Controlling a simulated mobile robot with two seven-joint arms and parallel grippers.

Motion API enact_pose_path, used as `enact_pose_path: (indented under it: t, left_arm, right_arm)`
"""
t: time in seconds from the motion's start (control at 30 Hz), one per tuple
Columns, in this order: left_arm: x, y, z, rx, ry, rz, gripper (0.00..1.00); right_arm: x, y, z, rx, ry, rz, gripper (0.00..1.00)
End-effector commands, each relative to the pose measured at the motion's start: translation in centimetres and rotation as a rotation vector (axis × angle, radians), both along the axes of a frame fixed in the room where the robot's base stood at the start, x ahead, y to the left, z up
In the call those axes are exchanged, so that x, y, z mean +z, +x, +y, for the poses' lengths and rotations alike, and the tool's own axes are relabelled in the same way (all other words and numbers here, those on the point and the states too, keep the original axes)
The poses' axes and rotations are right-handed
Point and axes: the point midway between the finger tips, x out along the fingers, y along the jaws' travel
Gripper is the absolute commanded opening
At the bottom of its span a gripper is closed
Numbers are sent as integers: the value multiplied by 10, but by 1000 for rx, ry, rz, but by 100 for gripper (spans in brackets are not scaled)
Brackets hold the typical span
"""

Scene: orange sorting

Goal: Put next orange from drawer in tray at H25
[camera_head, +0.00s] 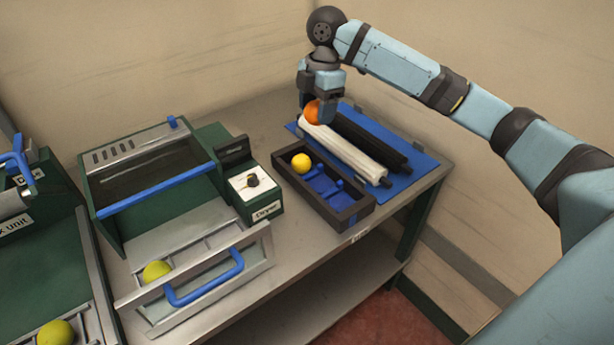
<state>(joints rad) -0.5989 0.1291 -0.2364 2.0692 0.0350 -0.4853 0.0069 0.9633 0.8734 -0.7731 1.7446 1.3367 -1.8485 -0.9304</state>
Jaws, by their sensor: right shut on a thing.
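My right gripper (320,112) points down over the back of the bench, shut on an orange (312,112). The orange is just above or at the far end of the white roller; I cannot tell whether it touches anything. The dark tray (358,212) lies in front, with a yellow ball (301,163) in its far left part and blue dividers in it. The drawer (200,275) with a blue handle is pulled out at the front left, holding a yellow-green ball (157,271). My left gripper is not in view.
A blue mat (415,178) bears a white roller (342,148) and a black roller (368,145). A green dryer unit (150,195) with a dial box stands left of the tray. Another green unit at far left holds a yellow-green ball (55,334). Walls stand close behind.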

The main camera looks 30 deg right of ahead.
Motion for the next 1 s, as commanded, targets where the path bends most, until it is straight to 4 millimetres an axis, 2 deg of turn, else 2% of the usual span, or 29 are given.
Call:
enact_pose_path:
  t: [0.07, 0.17, 0.37, 0.6, 0.7, 0.87, 1.0]
  left_arm:
    - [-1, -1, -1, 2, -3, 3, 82]
    - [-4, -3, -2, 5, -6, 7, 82]
    - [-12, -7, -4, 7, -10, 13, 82]
    - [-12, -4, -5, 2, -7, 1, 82]
    - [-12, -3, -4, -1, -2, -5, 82]
    - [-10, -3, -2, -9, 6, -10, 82]
    - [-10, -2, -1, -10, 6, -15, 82]
  right_arm:
    - [2, 0, -4, 45, -2, 0, 33]
    - [-8, -1, -5, 71, -1, 2, 33]
    - [-59, -2, -5, 72, -1, 4, 33]
    - [-117, -1, -5, 71, -2, 1, 33]
    - [-131, -1, -5, 71, -1, 0, 33]
    - [-141, -1, -5, 71, -2, -1, 33]
    - [-156, -1, -5, 71, -2, 1, 33]
